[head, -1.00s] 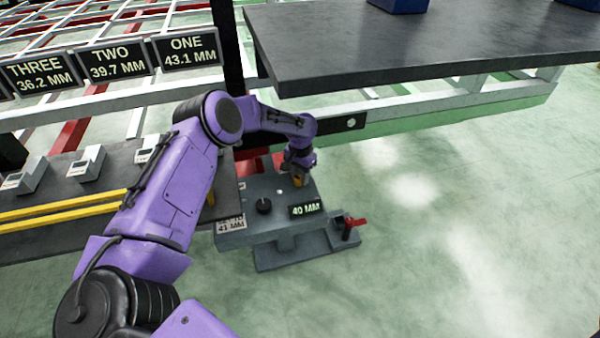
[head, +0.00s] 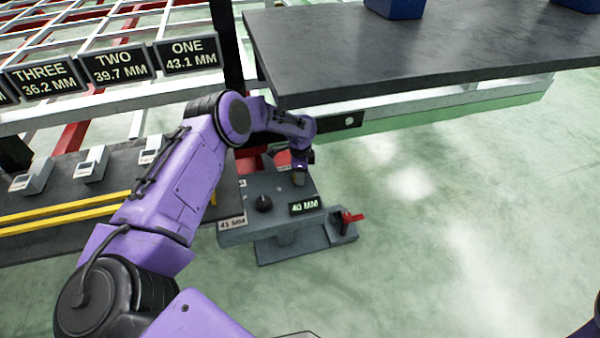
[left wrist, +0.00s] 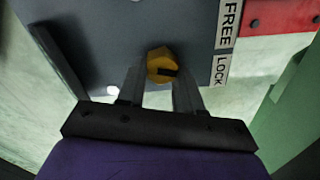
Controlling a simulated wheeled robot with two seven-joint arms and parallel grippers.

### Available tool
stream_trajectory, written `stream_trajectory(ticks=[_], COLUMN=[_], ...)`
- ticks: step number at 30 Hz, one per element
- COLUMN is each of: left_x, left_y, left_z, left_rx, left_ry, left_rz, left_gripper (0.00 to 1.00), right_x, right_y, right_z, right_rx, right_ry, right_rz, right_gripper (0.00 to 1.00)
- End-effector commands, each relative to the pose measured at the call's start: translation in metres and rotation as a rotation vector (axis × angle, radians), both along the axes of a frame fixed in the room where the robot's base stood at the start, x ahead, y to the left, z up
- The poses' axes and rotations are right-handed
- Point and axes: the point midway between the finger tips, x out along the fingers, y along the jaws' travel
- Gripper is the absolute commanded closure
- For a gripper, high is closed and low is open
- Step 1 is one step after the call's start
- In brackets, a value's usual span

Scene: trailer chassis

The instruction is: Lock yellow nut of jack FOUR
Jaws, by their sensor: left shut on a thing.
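The jack (head: 245,235) is a grey block on a base, with a black knob (head: 263,204), a lit "40 MM" display (head: 305,206) and a "41 MM" label (head: 232,223). My left gripper (head: 299,182) points down at its far right top corner and hides the nut in the head view. In the left wrist view, the yellow hexagonal nut (left wrist: 158,57) sits between my left fingertips, which are shut on it. Its black mark points right, toward the "LOCK" label (left wrist: 220,70); the "FREE" label (left wrist: 229,24) is above that. My right gripper is not in view.
A red-handled part (head: 349,218) sits at the jack's right. A dark tabletop (head: 420,55) with blue bins overhangs behind. Signs for ONE (head: 188,55), TWO (head: 116,64) and THREE (head: 42,78) stand at left. The green floor at right is clear.

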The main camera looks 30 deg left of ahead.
Motion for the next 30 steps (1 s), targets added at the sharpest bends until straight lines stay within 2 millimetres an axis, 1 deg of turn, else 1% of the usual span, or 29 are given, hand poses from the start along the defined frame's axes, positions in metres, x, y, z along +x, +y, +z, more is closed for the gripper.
stream_trajectory(ticks=[6,15,22,30], left_x=[-0.0019,-0.0034,-0.0040,-0.0041], left_y=[0.0002,0.0000,0.0000,0.0000], left_z=[-0.0002,-0.0005,-0.0006,-0.0006], left_rx=[0.000,0.002,0.002,0.002], left_ry=[0.001,0.002,0.002,0.002], left_rz=[-0.189,-0.384,-0.462,-0.489], left_gripper=[0.95,0.95,0.95,0.95], right_x=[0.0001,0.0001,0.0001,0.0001], right_y=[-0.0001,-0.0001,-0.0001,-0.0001], right_z=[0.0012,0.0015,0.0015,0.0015], right_rx=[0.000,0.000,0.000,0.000], right_ry=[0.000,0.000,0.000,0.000], right_rz=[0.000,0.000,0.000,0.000], right_gripper=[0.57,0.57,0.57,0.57])
